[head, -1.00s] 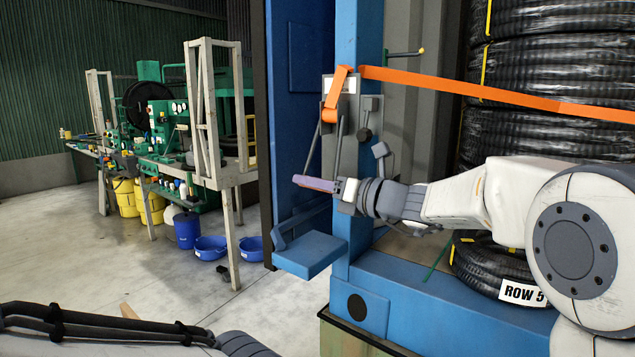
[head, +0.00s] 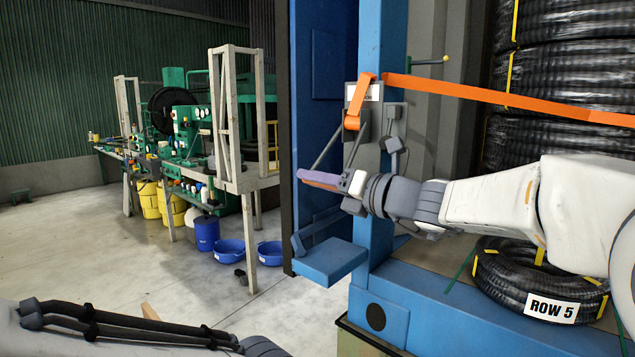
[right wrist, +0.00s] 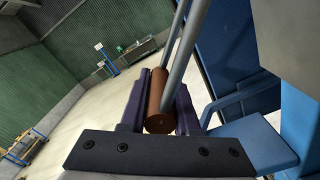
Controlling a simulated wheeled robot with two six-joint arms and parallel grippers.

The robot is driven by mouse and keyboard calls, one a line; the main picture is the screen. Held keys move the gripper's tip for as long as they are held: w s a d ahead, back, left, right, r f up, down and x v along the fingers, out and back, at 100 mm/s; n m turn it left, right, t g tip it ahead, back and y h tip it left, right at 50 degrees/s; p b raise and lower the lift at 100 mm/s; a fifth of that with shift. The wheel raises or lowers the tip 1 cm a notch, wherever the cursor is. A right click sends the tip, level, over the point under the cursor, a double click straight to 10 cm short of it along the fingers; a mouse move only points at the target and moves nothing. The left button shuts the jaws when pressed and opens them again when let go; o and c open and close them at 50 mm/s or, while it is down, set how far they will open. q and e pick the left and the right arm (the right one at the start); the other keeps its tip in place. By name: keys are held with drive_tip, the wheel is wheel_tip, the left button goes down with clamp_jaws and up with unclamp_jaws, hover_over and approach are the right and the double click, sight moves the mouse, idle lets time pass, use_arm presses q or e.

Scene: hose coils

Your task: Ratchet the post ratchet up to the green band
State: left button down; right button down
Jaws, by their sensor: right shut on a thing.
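The post ratchet (head: 366,128) is mounted on a grey plate on the blue post (head: 393,40), with an orange strap (head: 470,92) running from it to the right. Two grey handle bars (head: 326,150) slant down and left from it. In the right wrist view, the handle ends in a brown cylindrical grip (right wrist: 157,100) between my purple fingers. My right gripper (head: 318,179) is shut on this grip, left of the post and below the ratchet. I cannot make out a green band on the ratchet. My left arm shows at the lower left; its gripper is out of view.
A blue step-like ledge (head: 330,262) juts out below my right gripper. A hose coil (head: 490,285) labelled ROW 5 lies on the right, and stacked coils (head: 540,60) stand behind the strap. A workbench (head: 250,182) stands at left.

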drive_tip(key=shift+r, duration=0.15)
drive_tip(key=c, duration=0.9)
unclamp_jaws()
drive_tip(key=shift+s+d, duration=0.2)
drive_tip(key=shift+d, duration=0.1)
drive_tip(key=b+v, duration=0.4)
drive_tip(key=v, duration=0.5)
drive_tip(key=shift+s+d, duration=0.25)
